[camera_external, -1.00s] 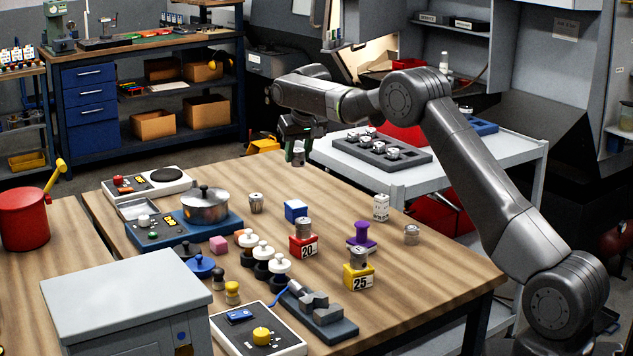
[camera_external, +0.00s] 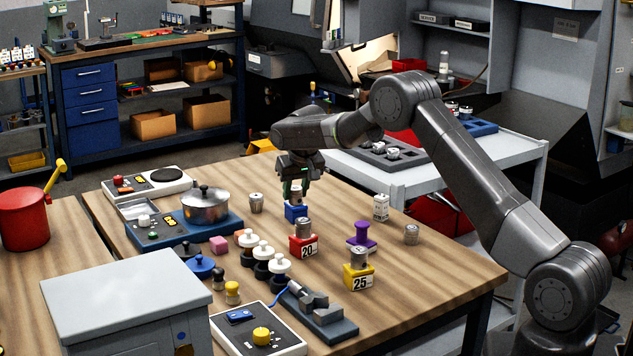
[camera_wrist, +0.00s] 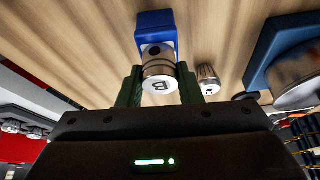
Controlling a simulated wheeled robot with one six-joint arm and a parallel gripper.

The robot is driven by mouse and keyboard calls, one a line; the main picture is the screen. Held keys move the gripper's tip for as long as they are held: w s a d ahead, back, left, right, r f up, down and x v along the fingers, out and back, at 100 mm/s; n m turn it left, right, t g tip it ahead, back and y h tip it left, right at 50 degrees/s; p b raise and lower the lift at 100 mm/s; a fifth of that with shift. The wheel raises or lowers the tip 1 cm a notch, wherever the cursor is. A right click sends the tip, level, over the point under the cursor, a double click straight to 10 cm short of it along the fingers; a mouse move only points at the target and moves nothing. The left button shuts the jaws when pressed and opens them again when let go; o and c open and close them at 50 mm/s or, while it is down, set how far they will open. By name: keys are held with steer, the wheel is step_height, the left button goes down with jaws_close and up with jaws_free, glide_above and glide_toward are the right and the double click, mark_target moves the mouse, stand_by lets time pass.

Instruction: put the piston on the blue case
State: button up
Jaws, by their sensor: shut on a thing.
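The blue case (camera_external: 296,213) stands on the wooden table, behind the red block marked 20. It also shows in the wrist view (camera_wrist: 155,24), just past my fingertips. My gripper (camera_external: 296,187) points down right over the blue case. It is shut on a silver piston (camera_wrist: 158,72) with a letter on its pale end face, held between the two green fingers. The piston's lower end is at or very near the top of the case; I cannot tell whether they touch.
A red block (camera_external: 303,248) marked 20 and a yellow block (camera_external: 358,279) marked 25 each carry a metal piece. A loose metal piece (camera_external: 256,203) stands left of the case. A pot (camera_external: 205,208) sits on a blue stove further left. A purple spool (camera_external: 362,236) stands right.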

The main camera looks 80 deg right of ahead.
steer(key=shift+f, duration=0.1)
steer(key=shift+f, duration=0.15)
steer(key=o, duration=1)
steer(key=shift+r, duration=0.35)
steer(key=b+v, duration=0.2)
steer(key=v, duration=1)
